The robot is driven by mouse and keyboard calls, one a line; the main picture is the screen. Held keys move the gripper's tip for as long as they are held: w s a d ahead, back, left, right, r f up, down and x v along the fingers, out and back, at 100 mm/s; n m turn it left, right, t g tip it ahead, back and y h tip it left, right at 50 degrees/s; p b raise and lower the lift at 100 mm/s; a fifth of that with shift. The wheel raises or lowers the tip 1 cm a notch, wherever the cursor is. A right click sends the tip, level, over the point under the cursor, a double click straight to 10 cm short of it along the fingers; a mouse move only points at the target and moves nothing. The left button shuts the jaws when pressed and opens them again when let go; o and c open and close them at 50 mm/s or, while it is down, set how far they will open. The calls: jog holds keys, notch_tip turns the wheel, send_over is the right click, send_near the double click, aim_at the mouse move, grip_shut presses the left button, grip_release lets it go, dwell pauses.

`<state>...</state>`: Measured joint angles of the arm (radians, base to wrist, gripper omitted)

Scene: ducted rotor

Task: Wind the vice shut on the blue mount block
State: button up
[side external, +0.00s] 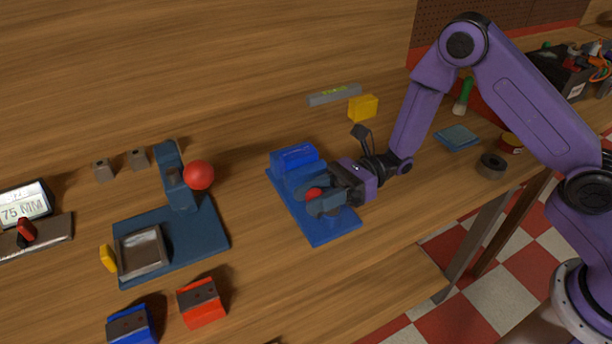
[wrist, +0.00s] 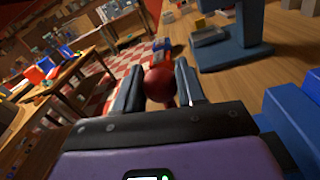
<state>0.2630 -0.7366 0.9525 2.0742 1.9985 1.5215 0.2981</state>
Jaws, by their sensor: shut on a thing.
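The vice (side external: 328,232) is a blue base plate with raised blue parts, in the middle of the bench in the side view. A brighter blue block (side external: 295,156) sits at its far end; I cannot tell where block and jaws meet. My gripper (side external: 316,200) comes in from the right, low over the near part of the vice. Its fingers are shut on a red ball knob (side external: 313,192). In the wrist view the knob (wrist: 160,85) sits between the two fingers. Blue parts (wrist: 292,112) show at the right there. The handle under the knob is hidden.
A blue lever press (side external: 205,230) with a red ball and grey tray stands to the left. A red block (side external: 201,302) and a dark-topped blue block (side external: 130,325) lie in front. A yellow block (side external: 363,108) lies behind. The bench between press and vice is clear.

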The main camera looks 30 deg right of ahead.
jog(key=shift+w, duration=0.9)
jog(key=o, duration=1.1)
jog(key=d, duration=1.7)
jog(key=shift+w+d, duration=0.2)
jog(key=shift+w, duration=0.15)
